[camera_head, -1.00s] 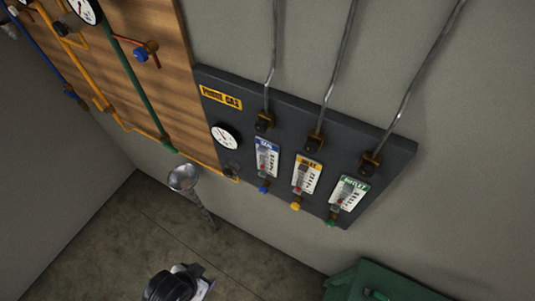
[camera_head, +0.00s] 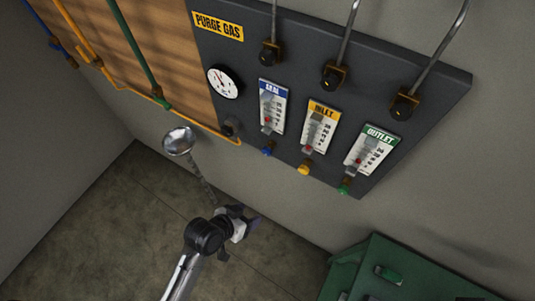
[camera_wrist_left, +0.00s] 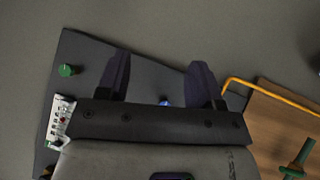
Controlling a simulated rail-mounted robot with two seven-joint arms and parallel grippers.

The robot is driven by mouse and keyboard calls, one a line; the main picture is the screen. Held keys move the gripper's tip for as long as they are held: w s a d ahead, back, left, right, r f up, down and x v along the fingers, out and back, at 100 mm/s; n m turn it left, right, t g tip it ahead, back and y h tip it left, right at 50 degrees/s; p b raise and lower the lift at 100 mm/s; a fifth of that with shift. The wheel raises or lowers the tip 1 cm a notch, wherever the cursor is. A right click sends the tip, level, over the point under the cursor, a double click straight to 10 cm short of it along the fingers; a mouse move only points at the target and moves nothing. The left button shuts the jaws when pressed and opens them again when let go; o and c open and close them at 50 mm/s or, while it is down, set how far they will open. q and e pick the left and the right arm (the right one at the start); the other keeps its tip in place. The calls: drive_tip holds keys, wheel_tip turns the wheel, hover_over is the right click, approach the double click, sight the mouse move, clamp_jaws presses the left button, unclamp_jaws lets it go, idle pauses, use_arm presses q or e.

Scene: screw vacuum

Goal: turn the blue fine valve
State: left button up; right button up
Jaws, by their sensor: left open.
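The blue fine valve (camera_head: 267,151) is a small blue knob below the leftmost flow meter (camera_head: 272,106) on the dark purge gas panel (camera_head: 440,90). In the left wrist view the blue knob (camera_wrist_left: 164,102) shows between my two fingers, partly hidden behind the gripper body. My left gripper (camera_head: 243,222) is below and left of the knob in the head view, apart from it. Its fingers (camera_wrist_left: 160,62) are spread wide with nothing between them in contact. My right gripper is not in view.
A yellow knob (camera_head: 304,169) and a green knob (camera_head: 344,187) sit under the neighbouring meters. A round gauge (camera_head: 223,82) is at the panel's left. A metal funnel (camera_head: 179,140) stands left of my gripper. A green box (camera_head: 390,275) is at lower right.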

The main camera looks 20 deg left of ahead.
use_arm(q)
drive_tip(key=w+r+t, duration=0.3)
drive_tip(key=w+t, duration=0.1)
drive_tip(key=t, duration=0.1)
drive_tip(key=m+t+y, duration=0.1)
drive_tip(key=t+y, duration=0.1)
drive_tip(key=t, duration=0.2)
approach(266, 152)
drive_tip(key=shift+m, duration=0.3)
drive_tip(key=w, duration=0.3)
drive_tip(key=w+d+p, duration=0.1)
drive_tip(key=w, duration=0.5)
drive_tip(key=shift+w+d+f+p, duration=0.15)
drive_tip(key=shift+w+f+p, duration=0.15)
drive_tip(key=shift+f, duration=0.1)
drive_tip(key=shift+w+d, duration=0.1)
drive_tip(key=shift+w, duration=0.55)
drive_tip(key=c, duration=0.9)
